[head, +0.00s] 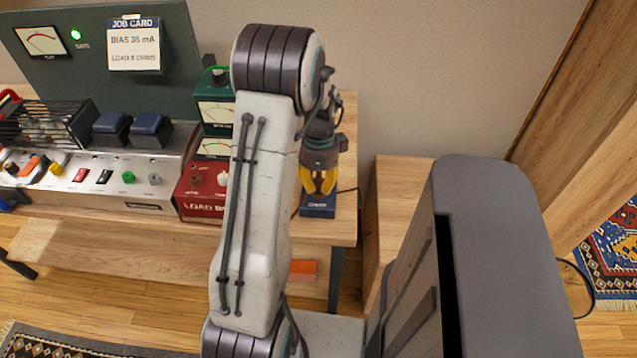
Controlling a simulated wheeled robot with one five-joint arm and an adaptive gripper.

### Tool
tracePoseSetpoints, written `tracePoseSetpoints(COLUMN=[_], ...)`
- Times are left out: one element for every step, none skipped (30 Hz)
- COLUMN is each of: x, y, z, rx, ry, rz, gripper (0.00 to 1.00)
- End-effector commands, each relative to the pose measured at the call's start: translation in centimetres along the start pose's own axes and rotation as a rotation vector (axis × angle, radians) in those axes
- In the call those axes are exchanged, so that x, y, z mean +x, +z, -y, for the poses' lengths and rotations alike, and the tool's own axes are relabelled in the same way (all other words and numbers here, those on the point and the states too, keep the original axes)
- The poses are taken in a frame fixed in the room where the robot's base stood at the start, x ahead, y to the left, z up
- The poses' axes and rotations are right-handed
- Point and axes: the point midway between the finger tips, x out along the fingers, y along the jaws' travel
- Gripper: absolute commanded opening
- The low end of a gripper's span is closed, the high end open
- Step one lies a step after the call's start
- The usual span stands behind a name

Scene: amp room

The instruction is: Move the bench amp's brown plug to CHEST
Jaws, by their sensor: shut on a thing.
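My gripper (320,188) points down at the right end of the bench, with its yellow fingertips shut on a small dark thing. The fingers mostly hide that thing, so I cannot make out a brown plug for certain. The fingertips are right at the top of a small blue box (318,211), whose front label seems to read CHEST. I cannot tell whether the held thing is seated in it. The bench amp (150,180) is at the left, with a metal front panel holding coloured plugs and sockets. A thin dark cable shows near the gripper.
A red load box (203,190) and a green meter box (216,112) stand between the amp and my arm. A dark panel (85,75) with a job card (133,45) stands behind. A wooden cabinet (400,190) is right of the bench (345,225).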

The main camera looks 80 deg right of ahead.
Motion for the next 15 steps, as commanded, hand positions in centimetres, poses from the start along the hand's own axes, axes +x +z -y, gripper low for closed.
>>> tracePoseSetpoints(x=[0.08, 0.08, 0.08, 0.08, 0.08, 0.08, 0.07, 0.07, 0.06, 0.06, 0.06, 0.05, 0.05, 0.05, 0.06], y=[0.0, 0.0, 0.0, 0.0, 0.0, 0.0, 0.0, 0.0, 0.0, 0.0, 0.0, 0.0, 0.0, 0.0, 0.0], z=[-0.05, -0.05, -0.05, -0.05, -0.05, -0.05, -0.04, -0.04, -0.04, -0.04, -0.04, -0.03, -0.03, -0.03, -0.03], rx=[0.0, 0.0, 0.0, 0.0, 0.0, 0.0, 0.0, 0.0, 0.0, 0.0, 0.0, 0.0, 0.0, 0.0, 0.0], ry=[0.002, 0.002, 0.002, 0.002, 0.002, 0.002, 0.002, 0.002, 0.002, 0.001, 0.001, 0.001, 0.001, 0.001, 0.001], rz=[0.0, 0.0, 0.0, 0.0, 0.0, 0.0, 0.0, 0.0, 0.0, 0.0, 0.0, 0.0, 0.0, 0.0, 0.0], gripper=[0.0, 0.21, 0.25, 0.28, 0.3, 0.34, 0.36, 0.39, 0.43, 0.44, 0.44, 0.44, 0.44, 0.44, 0.44])
